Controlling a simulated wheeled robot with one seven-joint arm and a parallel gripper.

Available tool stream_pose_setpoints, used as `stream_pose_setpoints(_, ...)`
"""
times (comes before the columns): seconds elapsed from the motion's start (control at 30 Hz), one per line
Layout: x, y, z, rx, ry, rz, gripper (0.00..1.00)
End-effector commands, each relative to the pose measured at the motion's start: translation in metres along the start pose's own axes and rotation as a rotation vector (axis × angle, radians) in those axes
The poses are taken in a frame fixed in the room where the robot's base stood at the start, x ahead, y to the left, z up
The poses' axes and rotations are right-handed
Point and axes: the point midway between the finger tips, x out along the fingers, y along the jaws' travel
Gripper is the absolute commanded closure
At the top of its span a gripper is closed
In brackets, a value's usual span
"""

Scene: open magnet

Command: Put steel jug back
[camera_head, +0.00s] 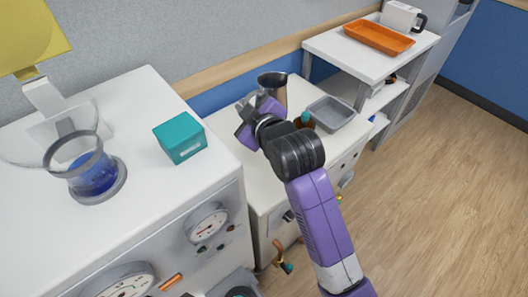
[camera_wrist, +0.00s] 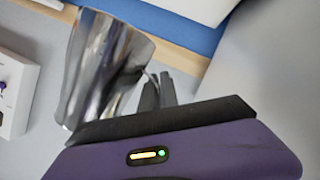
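The steel jug (camera_head: 273,84) is at the back of the middle white counter, beside the blue wall strip, partly hidden behind my gripper (camera_head: 259,103). In the wrist view the shiny jug (camera_wrist: 100,65) fills the upper left and looks tilted in that rolled picture. The dark fingers of my gripper (camera_wrist: 157,91) are close together at the jug's right side, by what looks like its handle. Whether they are closed on the handle is unclear. I cannot tell whether the jug's base touches the counter.
A grey tray (camera_head: 331,114) lies right of my gripper on the same counter. A teal box (camera_head: 180,138) and a flask of blue liquid (camera_head: 92,175) stand on the nearer left unit. An orange tray (camera_head: 379,38) and a white jug (camera_head: 400,17) sit on the far shelf.

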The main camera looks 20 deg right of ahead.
Motion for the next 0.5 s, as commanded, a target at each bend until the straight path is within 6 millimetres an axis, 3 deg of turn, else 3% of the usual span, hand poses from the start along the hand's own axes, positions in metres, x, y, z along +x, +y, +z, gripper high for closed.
stream_pose_setpoints(0.17, 0.003, -0.003, 0.000, -0.004, 0.003, -0.006, 1.00)
stream_pose_setpoints(0.5, 0.028, -0.048, 0.058, -0.004, 0.000, -0.007, 1.00)
